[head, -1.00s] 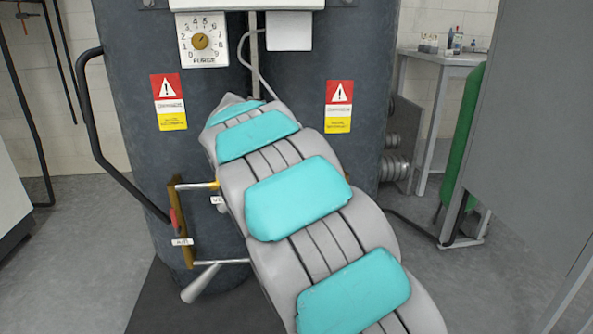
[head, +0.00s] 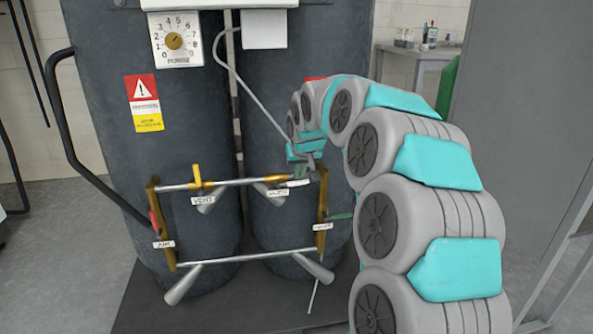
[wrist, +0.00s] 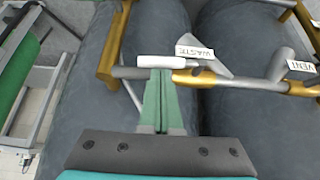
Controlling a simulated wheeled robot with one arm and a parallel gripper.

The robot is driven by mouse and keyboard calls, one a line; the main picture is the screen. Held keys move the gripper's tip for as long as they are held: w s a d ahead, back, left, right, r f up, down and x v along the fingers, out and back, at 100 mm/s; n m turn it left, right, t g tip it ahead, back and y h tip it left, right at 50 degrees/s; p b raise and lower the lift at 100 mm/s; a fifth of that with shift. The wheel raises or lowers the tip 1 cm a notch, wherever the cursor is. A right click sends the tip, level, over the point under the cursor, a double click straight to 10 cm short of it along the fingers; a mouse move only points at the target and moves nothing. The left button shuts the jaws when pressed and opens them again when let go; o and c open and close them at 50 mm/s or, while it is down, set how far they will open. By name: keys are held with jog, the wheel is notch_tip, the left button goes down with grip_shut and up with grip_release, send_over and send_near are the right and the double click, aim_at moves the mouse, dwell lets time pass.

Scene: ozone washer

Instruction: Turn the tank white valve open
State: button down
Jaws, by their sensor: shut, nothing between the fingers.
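The white valve handle (wrist: 162,61) lies along a grey pipe in the wrist view, left of the WASTE label (wrist: 195,50). In the head view it is a small white bar (head: 299,183) at the right end of the upper pipe. My gripper (wrist: 157,74) is shut and empty, its green fingers pressed together, with the tips right at the handle's lower edge in the wrist view. I cannot tell whether they touch it. In the head view my gripper (head: 302,172) is small and partly hidden at the pipe's right end. The dark tanks (head: 190,120) stand behind the pipes.
A yellow valve (head: 196,177) sits on the upper pipe by the VENT label (head: 203,200). A red handle (head: 154,224) is at the left bracket. A dial (head: 174,41) is above. A curved black handrail (head: 62,150) is at the left. A table (head: 418,57) stands behind.

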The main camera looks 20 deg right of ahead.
aim_at(298, 181)
jog(key=shift+f, duration=0.15)
dwell(0.5)
jog(key=r, duration=0.1)
jog(key=r+p, duration=0.1)
jog(key=r, duration=0.3)
jog(key=shift+w+p, duration=0.3)
jog(key=shift+w, duration=0.05)
jog(key=v, duration=0.9)
jog(key=s+a+f+g, duration=0.3)
jog(key=s+f, duration=0.4)
jog(key=s, duration=0.7)
jog(key=s+a+f+n+g, duration=0.1)
jog(key=s+a+f, duration=0.3)
jog(key=s, duration=1)
jog(key=s+a+f+g+y, duration=0.1)
jog(key=s+a+f+g, duration=0.3)
jog(key=s+f, duration=0.7)
jog(key=s+b, duration=0.1)
jog(key=s, duration=0.3)
jog(key=shift+n+g, duration=0.3)
jog(key=shift+n, duration=0.1)
